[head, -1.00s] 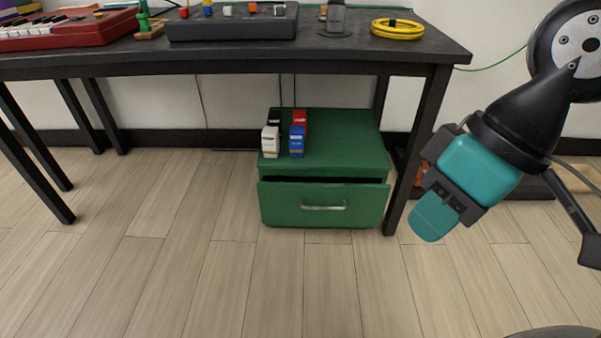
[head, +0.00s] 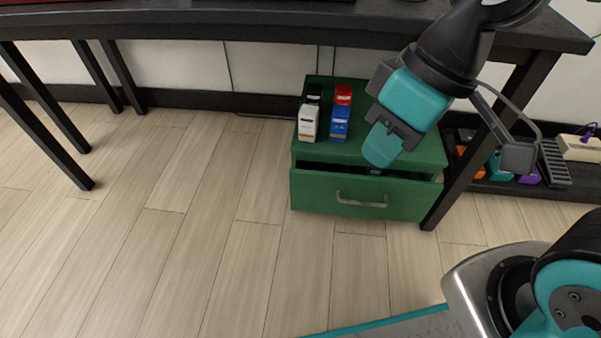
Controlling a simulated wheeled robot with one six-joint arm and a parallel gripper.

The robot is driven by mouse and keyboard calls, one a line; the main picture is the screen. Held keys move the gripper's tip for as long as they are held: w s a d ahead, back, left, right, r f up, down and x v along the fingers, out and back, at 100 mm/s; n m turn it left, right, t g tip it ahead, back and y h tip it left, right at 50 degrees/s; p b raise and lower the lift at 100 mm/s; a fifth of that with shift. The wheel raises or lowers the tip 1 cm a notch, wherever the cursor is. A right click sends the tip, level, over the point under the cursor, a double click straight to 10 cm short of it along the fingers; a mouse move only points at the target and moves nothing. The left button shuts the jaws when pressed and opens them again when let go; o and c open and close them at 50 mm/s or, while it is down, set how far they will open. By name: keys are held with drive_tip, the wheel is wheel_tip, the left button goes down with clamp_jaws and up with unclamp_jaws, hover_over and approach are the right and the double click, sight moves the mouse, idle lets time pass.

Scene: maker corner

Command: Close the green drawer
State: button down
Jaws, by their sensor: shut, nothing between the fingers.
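The green drawer (head: 330,197) is in a low green cabinet (head: 420,152) under the dark table. Its front, with a silver bar handle (head: 362,203), stands out from the cabinet, and a dark gap shows above it. My gripper (head: 375,168) is shut and empty, pointing down. In the picture its teal tip lies over the cabinet's top front edge, just above the drawer front and right of the handle's middle. Whether it touches the drawer or cabinet, I cannot tell.
Small boxes stand on the cabinet top: white (head: 309,122), blue (head: 340,123), red (head: 343,94) and a black one behind. The table (head: 180,25) is overhead, with a leg (head: 480,150) right of the cabinet. A dark tray (head: 505,187) with coloured items lies further right. Floor in front is clear.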

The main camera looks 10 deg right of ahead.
drive_tip(key=w+a+f+n+h, duration=0.1)
drive_tip(key=w+f+n+h, duration=0.15)
drive_tip(key=w+f, duration=0.4)
drive_tip(key=n+t+h+b, duration=0.4)
drive_tip(key=n+t+b, duration=0.4)
drive_tip(key=n, duration=1.4)
approach(317, 178)
wheel_tip(317, 178, down, 5)
drive_tip(key=w+b, duration=0.1)
drive_tip(key=w+d+b, duration=0.1)
drive_tip(key=w, duration=0.1)
drive_tip(key=shift+w+f, duration=0.15)
drive_tip(key=shift+f, duration=0.05)
drive_tip(key=shift+w+d+r, duration=0.15)
drive_tip(key=shift+w, duration=0.25)
